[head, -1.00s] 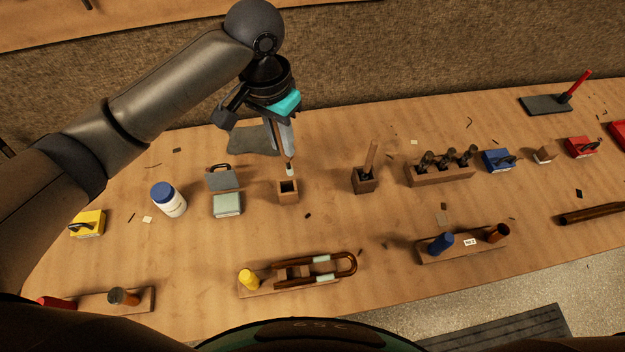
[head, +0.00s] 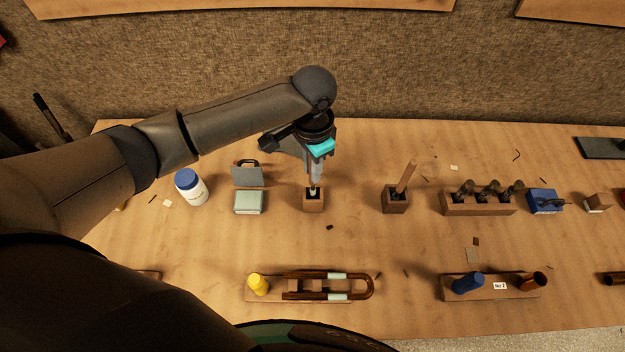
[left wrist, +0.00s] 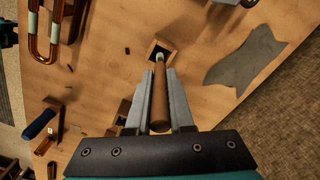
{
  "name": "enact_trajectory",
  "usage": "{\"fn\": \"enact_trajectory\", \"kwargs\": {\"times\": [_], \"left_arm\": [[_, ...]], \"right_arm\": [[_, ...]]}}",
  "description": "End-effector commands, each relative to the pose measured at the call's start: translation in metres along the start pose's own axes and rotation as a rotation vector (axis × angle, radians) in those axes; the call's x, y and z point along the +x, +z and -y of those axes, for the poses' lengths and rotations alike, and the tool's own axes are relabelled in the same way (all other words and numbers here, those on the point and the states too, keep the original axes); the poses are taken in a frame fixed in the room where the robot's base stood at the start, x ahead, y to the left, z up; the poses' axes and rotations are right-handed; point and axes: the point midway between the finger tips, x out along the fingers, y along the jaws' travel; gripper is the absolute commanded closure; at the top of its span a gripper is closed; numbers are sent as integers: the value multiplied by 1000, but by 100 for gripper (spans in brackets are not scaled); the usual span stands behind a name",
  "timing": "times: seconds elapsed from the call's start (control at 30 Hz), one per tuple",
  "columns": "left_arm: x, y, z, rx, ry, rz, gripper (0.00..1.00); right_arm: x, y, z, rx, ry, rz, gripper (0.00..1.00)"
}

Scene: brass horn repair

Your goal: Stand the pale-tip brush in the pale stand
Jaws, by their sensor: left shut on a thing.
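My left gripper (head: 315,180) is shut on the pale-tip brush and holds it tip down. In the left wrist view the brush's brown handle (left wrist: 160,98) lies between the two fingers (left wrist: 160,110). The pale stand (head: 313,205) is a light wooden block with a square dark hole, directly below the gripper. It also shows in the left wrist view (left wrist: 151,46). The pale tip (head: 313,190) is at the stand's opening; I cannot tell how far inside it is. My right gripper is not in view.
A darker stand (head: 396,204) with a wooden handle (head: 406,177) leaning in it is to the right. A blue-capped white jar (head: 192,190) and a pale green box (head: 249,203) are to the left.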

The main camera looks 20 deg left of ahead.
Motion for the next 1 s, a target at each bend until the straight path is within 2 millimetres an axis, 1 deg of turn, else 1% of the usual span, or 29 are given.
{"fn": "enact_trajectory", "kwargs": {"times": [0.13, 0.3, 0.4, 0.67, 0.8, 0.83, 1.0], "left_arm": [[13, 0, 0, 0, 1, 2, 100], [39, 0, 0, -1, 1, 2, 100], [48, 0, 0, 0, 0, 1, 100], [48, 0, 0, 0, 0, 0, 100], [52, 0, 0, 0, 1, 0, 100], [52, 0, 0, 0, 0, 0, 78], [51, 0, 0, 0, 0, 0, 58]], "right_arm": [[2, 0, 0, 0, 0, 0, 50], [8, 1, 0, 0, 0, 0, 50], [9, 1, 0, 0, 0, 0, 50], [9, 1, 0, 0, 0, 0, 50], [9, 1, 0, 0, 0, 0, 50], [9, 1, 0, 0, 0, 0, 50], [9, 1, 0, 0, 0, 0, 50]]}}
